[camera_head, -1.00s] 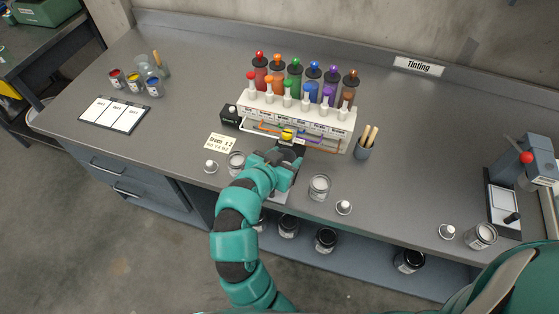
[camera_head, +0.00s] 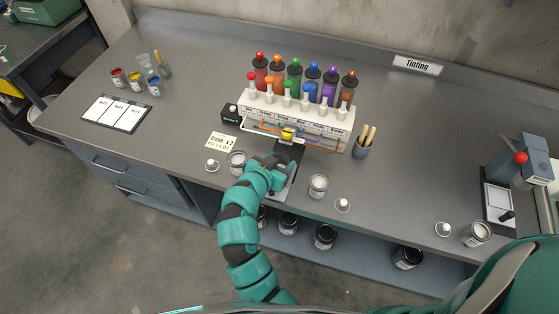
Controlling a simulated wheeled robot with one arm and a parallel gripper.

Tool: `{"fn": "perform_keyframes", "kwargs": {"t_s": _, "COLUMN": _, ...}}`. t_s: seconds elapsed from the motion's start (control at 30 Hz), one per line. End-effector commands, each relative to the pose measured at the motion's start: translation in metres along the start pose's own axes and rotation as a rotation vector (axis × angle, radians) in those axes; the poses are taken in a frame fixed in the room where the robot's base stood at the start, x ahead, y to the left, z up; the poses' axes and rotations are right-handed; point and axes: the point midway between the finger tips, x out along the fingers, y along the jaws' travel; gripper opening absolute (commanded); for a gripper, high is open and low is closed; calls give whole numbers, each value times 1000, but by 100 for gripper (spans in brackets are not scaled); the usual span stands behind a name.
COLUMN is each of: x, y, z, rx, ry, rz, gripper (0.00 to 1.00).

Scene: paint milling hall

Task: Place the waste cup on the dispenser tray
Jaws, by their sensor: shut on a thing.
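A dark tray (camera_head: 289,152) lies below that knob, partly covered by my arm. My gripper (camera_head: 268,162) is low over the tray's left part, its fingers mostly hidden by my wrist. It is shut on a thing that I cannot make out. I cannot pick out the waste cup for sure; it may be hidden behind my gripper.
A cup with wooden sticks (camera_head: 362,148) stands right of the dispenser. A paper label (camera_head: 221,141) and a small white-topped piece (camera_head: 212,165) lie to the left. A grey lever device (camera_head: 515,175) stands at the far right.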

Motion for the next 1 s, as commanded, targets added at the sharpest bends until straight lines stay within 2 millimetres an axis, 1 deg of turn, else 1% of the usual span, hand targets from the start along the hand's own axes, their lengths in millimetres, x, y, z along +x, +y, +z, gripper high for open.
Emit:
{"fn": "perform_keyframes", "kwargs": {"t_s": 0.17, "x": 2, "y": 0, "z": 4, "rx": 0, "ry": 0, "rz": 0, "gripper": 30}}
{"fn": "perform_keyframes", "kwargs": {"t_s": 0.2, "x": 2, "y": 0, "z": 3, "rx": 0, "ry": 0, "rz": 1, "gripper": 56}}
{"fn": "perform_keyframes", "kwargs": {"t_s": 0.3, "x": 2, "y": 0, "z": 3, "rx": 0, "ry": 0, "rz": 1, "gripper": 74}}
{"fn": "perform_keyframes", "kwargs": {"t_s": 0.57, "x": 1, "y": 0, "z": 2, "rx": 0, "ry": 0, "rz": 1, "gripper": 74}}
{"fn": "perform_keyframes", "kwargs": {"t_s": 0.7, "x": -2, "y": 0, "z": -3, "rx": -1, "ry": 0, "rz": 1, "gripper": 74}}
{"fn": "perform_keyframes", "kwargs": {"t_s": 0.73, "x": -3, "y": 0, "z": 0, "rx": -1, "ry": 0, "rz": -1, "gripper": 74}}
{"fn": "perform_keyframes", "kwargs": {"t_s": 0.87, "x": -17, "y": -1, "z": 1, "rx": 1, "ry": 3, "rz": -3, "gripper": 74}}
{"fn": "perform_keyframes", "kwargs": {"t_s": 1.0, "x": -37, "y": -2, "z": 2, "rx": -2, "ry": 2, "rz": -4, "gripper": 74}}
